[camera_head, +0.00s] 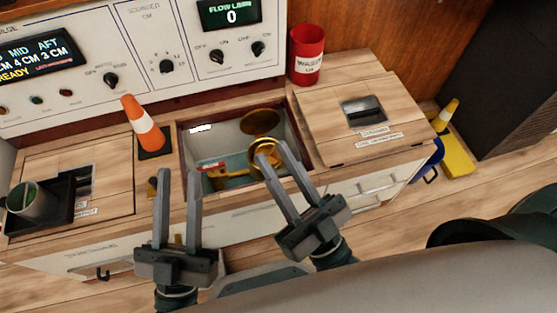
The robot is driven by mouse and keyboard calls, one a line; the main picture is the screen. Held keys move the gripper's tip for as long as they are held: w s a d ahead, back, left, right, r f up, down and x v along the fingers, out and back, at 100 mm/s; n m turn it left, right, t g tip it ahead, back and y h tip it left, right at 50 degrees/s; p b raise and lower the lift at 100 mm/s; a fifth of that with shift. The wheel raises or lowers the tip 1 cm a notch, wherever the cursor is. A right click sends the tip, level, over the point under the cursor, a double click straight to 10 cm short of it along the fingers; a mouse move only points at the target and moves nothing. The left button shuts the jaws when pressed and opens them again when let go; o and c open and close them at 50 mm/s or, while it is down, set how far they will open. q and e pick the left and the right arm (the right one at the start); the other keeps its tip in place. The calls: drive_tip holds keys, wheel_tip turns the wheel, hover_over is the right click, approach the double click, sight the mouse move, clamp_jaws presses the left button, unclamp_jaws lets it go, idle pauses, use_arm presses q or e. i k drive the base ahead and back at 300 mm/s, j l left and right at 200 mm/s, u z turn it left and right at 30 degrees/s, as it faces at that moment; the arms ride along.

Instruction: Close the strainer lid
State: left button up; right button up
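A brass strainer (257,146) sits in an open recessed well in the wooden counter. Its round brass lid (260,121) stands raised behind the strainer body, so the strainer looks open. My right gripper (270,152) is open, and its fingertips overlap the strainer body in the picture, just in front of the lid. I cannot tell whether they touch it, and they hide part of it. My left gripper (178,172) is open and empty, to the left of the well's front left corner.
An orange cone (142,124) stands left of the well, and a red can (307,55) behind it on the right. A wooden hatch cover (325,115) lies right of the well. A cup (27,201) sits far left. A control panel (135,45) rises behind.

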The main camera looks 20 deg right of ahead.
sight(259, 121)
drive_tip(key=k+j+u, duration=0.3)
drive_tip(key=j, duration=0.35)
drive_tip(key=k+j+u, duration=0.15)
drive_tip(key=k+j, duration=0.1)
drive_tip(key=j, duration=0.1)
